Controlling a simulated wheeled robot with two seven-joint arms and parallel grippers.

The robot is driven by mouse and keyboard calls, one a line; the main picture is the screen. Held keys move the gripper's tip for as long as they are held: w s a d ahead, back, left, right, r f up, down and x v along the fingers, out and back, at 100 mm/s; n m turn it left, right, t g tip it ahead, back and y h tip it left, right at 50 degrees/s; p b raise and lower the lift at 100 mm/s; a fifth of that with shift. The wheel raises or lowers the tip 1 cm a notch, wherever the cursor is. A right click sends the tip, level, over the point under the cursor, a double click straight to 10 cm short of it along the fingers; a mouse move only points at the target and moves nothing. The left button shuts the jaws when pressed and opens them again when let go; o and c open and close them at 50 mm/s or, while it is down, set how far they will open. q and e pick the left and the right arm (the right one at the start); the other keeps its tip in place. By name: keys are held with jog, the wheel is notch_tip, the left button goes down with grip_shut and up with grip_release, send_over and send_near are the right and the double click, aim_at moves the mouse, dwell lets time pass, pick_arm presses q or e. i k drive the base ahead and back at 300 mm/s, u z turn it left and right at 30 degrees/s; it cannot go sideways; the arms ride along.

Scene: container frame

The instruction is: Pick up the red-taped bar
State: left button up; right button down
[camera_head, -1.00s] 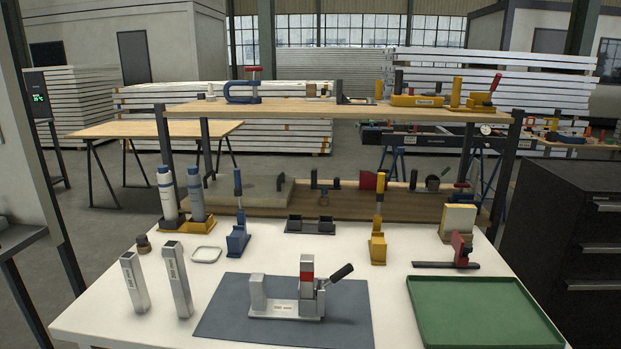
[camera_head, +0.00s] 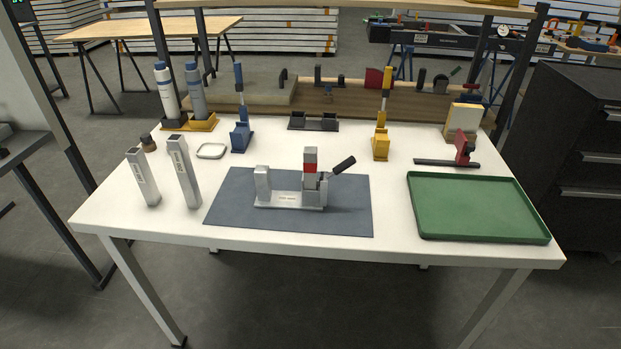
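The red-taped bar (camera_head: 310,160) is a short grey upright bar with a red band. It stands in a silver clamp fixture (camera_head: 290,199) with a black-handled lever (camera_head: 342,166) on its right. The fixture sits on a dark blue-grey mat (camera_head: 230,211) at the middle front of the white table (camera_head: 400,246). Two plain silver bars, one at far left (camera_head: 143,177) and one beside it (camera_head: 184,172), stand upright on the table left of the mat. Neither of my grippers shows in the head view.
An empty green tray (camera_head: 475,236) lies to the right of the mat. Behind stand a blue clamp (camera_head: 240,138), a yellow clamp (camera_head: 381,146), a black holder (camera_head: 313,123) and a red-and-black stand (camera_head: 463,152). Bottles in a yellow base (camera_head: 203,123) stand back left.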

aim_at(309, 154)
jog(key=k, duration=1.3)
jog(key=u, duration=0.6)
jog(key=i, duration=0.55)
jog(key=u, duration=0.6)
jog(key=i, duration=0.85)
jog(key=z, duration=0.9)
jog(key=i, duration=0.45)
jog(key=z, duration=0.55)
